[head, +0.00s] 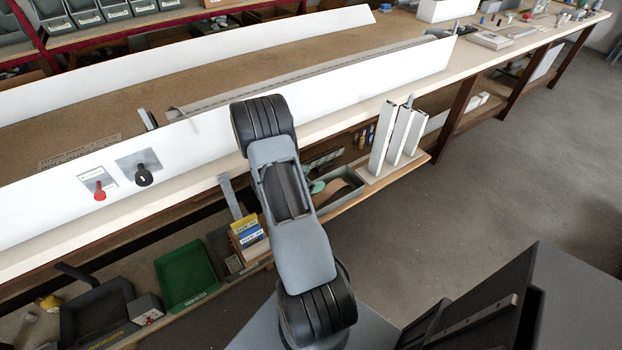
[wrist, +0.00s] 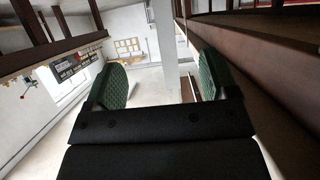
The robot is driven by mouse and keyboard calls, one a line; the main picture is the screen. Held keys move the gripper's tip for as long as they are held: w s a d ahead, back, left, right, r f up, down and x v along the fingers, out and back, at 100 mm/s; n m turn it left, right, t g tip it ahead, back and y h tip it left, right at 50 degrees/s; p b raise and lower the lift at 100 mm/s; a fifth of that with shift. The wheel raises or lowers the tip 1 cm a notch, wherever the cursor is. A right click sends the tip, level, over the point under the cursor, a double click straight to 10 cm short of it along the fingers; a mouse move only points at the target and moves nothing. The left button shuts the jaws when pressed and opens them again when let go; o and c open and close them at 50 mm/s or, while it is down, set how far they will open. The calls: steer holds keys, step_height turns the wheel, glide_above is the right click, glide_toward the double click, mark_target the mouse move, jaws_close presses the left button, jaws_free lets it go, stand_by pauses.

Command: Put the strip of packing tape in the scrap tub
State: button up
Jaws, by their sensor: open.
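My gripper shows in the wrist view (wrist: 166,84) with its two green-padded fingers apart and nothing between them. In the head view my arm hides most of it; a bit of green pad (head: 317,187) shows at the arm's right side, by the lower shelf. A grey open bin (head: 353,178) stands there, with a tan-brown piece in or before it (head: 334,193); I cannot tell whether this is the packing tape. An empty green tub (head: 187,273) and a dark grey tub (head: 97,312) stand lower left; which is the scrap tub is unclear.
Pale upright profiles (head: 391,140) stand on the lower shelf right of the grey bin. Yellow and blue boxes (head: 247,233) lie left of my arm. The long workbench (head: 440,82) runs above the shelf. Open floor (head: 510,165) lies at the right.

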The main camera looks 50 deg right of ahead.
steer(key=v, duration=1.3)
steer(key=shift+a+p, duration=0.3)
steer(key=shift+a, duration=0.1)
stand_by(0.5)
